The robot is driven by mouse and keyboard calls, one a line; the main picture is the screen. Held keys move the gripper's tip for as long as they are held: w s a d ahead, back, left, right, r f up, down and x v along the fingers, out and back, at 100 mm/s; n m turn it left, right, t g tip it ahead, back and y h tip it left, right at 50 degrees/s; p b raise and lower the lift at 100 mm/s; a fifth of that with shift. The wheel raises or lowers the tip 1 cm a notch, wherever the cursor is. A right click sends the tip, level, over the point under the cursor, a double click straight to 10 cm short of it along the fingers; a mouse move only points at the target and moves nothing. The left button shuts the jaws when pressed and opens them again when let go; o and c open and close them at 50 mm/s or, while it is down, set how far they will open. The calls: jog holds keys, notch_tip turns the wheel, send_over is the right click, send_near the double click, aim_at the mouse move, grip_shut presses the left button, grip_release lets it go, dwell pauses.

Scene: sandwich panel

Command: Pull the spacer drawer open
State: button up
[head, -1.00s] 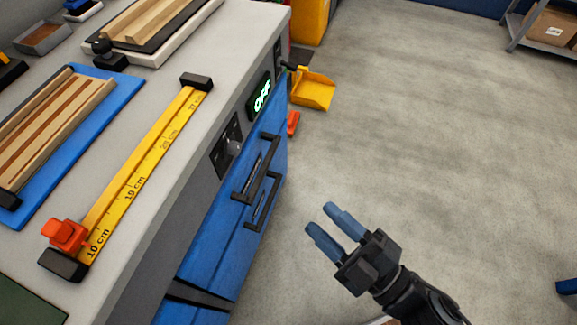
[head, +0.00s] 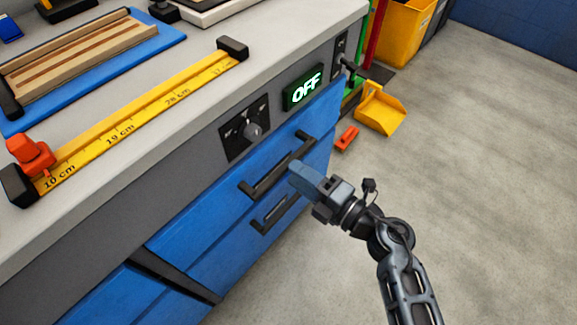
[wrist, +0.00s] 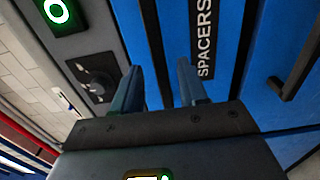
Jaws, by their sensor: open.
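The spacer drawer (head: 205,208) is a blue front below the bench's grey panel and looks shut. Its white-on-black SPACERS label (wrist: 204,38) shows in the wrist view. A dark bar handle (head: 275,168) crosses the drawer front. My gripper (head: 294,174) is open and empty, with its blue fingertips close to the handle's right part. In the wrist view, a dark bar (wrist: 153,40), which looks like this handle, runs between the two fingers (wrist: 160,78). I cannot tell whether the fingers reach around it or touch it.
A second dark handle (head: 273,213) lies just below. A yellow ruler (head: 145,110) lies on the bench. A yellow scoop (head: 380,108) stands beyond. The floor to the right is clear.

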jog(key=shift+x, duration=2.15)
grip_shut()
